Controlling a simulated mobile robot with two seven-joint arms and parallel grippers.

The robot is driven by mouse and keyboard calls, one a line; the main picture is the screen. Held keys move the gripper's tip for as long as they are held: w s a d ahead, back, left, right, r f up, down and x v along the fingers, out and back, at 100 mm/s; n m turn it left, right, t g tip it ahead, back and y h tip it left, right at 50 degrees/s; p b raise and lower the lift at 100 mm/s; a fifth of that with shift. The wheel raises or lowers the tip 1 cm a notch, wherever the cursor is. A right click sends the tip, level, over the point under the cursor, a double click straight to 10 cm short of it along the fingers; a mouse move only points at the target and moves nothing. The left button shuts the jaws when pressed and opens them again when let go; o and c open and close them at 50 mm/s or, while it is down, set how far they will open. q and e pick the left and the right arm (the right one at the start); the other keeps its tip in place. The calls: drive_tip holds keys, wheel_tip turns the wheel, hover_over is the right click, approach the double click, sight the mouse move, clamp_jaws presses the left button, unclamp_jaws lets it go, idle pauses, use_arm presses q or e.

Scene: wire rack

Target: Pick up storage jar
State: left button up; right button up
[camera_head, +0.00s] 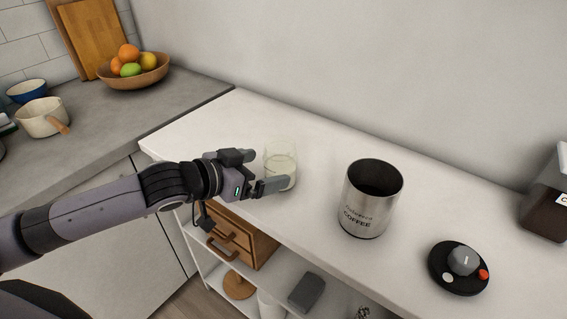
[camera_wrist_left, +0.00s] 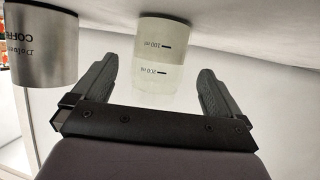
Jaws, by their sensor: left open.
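A steel jar marked COFFEE (camera_head: 371,199) stands upright and open-topped on the white counter in the head view. It also shows at the left of the wrist view (camera_wrist_left: 45,45), with its lettering upside down. A clear glass vessel with ml marks and pale contents (camera_head: 281,165) stands left of it. My left gripper (camera_head: 268,170) is open at the glass vessel, well left of the steel jar. In the wrist view the glass vessel (camera_wrist_left: 160,60) appears between the two open fingers, with gaps at both sides. My right gripper is not in view.
A black dial base with a grey knob (camera_head: 460,267) sits right of the steel jar. A dark appliance (camera_head: 547,205) stands at the right edge. A wooden drawer box (camera_head: 232,236) is on the shelf below. A fruit bowl (camera_head: 134,72) is at the back left. The counter's back strip is clear.

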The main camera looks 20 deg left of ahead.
sight(269, 170)
use_arm(q)
drive_tip(key=shift+f+x, duration=0.2)
drive_tip(key=shift+x, duration=1.25)
drive_tip(key=shift+f+x, duration=0.15)
drive_tip(key=shift+x, duration=1.3)
drive_tip(key=shift+s+a+r, duration=0.1)
drive_tip(key=shift+s, duration=0.05)
drive_tip(key=c, duration=1.1)
